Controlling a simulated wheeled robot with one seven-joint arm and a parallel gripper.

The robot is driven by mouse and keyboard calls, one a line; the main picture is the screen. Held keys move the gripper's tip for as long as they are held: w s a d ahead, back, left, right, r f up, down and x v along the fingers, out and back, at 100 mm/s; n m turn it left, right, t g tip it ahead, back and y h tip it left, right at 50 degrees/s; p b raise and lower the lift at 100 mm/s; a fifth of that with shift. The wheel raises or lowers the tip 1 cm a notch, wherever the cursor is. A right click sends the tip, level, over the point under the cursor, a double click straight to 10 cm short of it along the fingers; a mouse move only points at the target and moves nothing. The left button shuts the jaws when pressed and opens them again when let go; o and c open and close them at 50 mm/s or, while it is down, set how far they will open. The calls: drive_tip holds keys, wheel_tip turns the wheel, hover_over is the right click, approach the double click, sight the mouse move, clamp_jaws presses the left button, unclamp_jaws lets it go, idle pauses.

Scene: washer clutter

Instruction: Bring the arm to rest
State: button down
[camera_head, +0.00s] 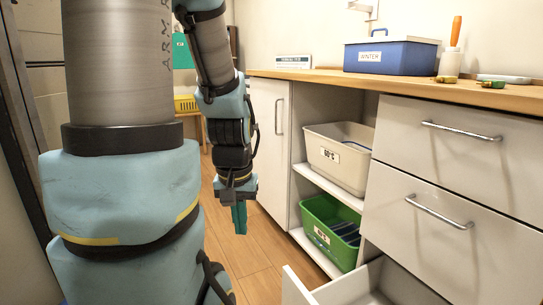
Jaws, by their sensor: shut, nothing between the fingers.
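My arm hangs in the left half of the head view, its large upper links close to the camera. My gripper (239,217) is at the lower end of the arm and points down over the wooden floor. Its teal fingers are together and hold nothing. It hangs in front of the closed white cabinet door, left of the open shelves, and appears clear of the furniture.
An open white drawer (369,285) juts out at the bottom right. A green bin (318,240) and a beige bin (336,160) sit on the shelves. A blue box (390,55) stands on the wooden counter (400,83). Bare floor (255,257) lies below my gripper.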

wheel_tip(320, 180, up, 33)
drive_tip(key=p, duration=3.1)
drive_tip(key=shift+f, duration=0.15)
drive_tip(key=shift+f, duration=0.1)
